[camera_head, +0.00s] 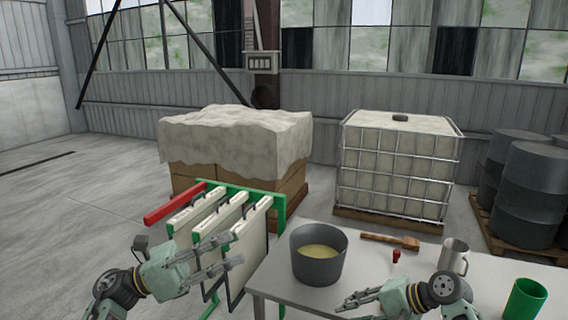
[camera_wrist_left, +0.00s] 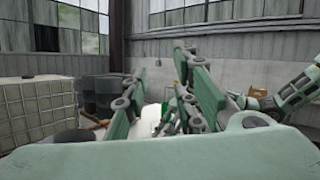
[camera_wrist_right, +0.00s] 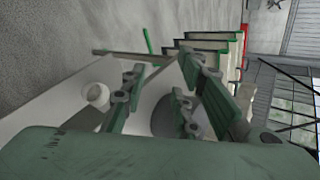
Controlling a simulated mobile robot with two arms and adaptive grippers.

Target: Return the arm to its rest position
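My left gripper (camera_head: 232,250) is at the lower left of the head view, in front of the rack of hanging panels. Its fingers are apart with nothing between them; the left wrist view shows this too (camera_wrist_left: 162,65). It appears in front of the panels, and I cannot tell whether it touches them. My right gripper (camera_head: 352,300) is low at the table's near side, right of the grey bucket (camera_head: 317,267). In the right wrist view its fingers (camera_wrist_right: 160,65) are spread and hold nothing visible. Much of the right arm is cut off by the head view's lower edge.
The table (camera_head: 280,288) carries the bucket of yellowish contents, a wooden-handled tool (camera_head: 390,240), a small red item (camera_head: 396,255), a metal mug (camera_head: 454,257) and a green cup (camera_head: 525,299). A red-and-green rack (camera_head: 175,203) stands left. A caged tank (camera_head: 395,170) and drums (camera_head: 530,180) stand behind.

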